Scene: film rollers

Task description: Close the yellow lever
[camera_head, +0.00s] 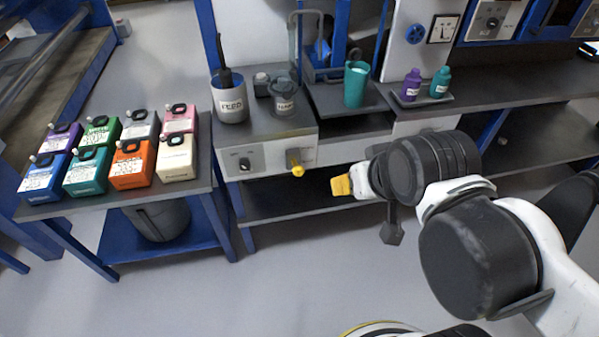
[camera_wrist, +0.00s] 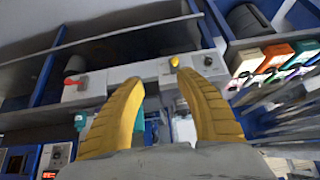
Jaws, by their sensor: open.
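The yellow lever (camera_head: 297,169) sits on the white front panel (camera_head: 270,155) of the workbench, its rounded end pointing out and down. In the wrist view, which looks upside down, the lever (camera_wrist: 174,62) shows just beyond the gap between my fingertips, nearer the right finger. My gripper (camera_head: 342,186), with yellow fingers, is to the right of the lever in the head view and apart from it. In the wrist view my gripper (camera_wrist: 160,76) is open with nothing between its fingers.
A black knob (camera_head: 245,163) is left of the lever on the panel. Several coloured boxes (camera_head: 131,164) fill the left table. A red handle (camera_wrist: 82,83) shows in the wrist view.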

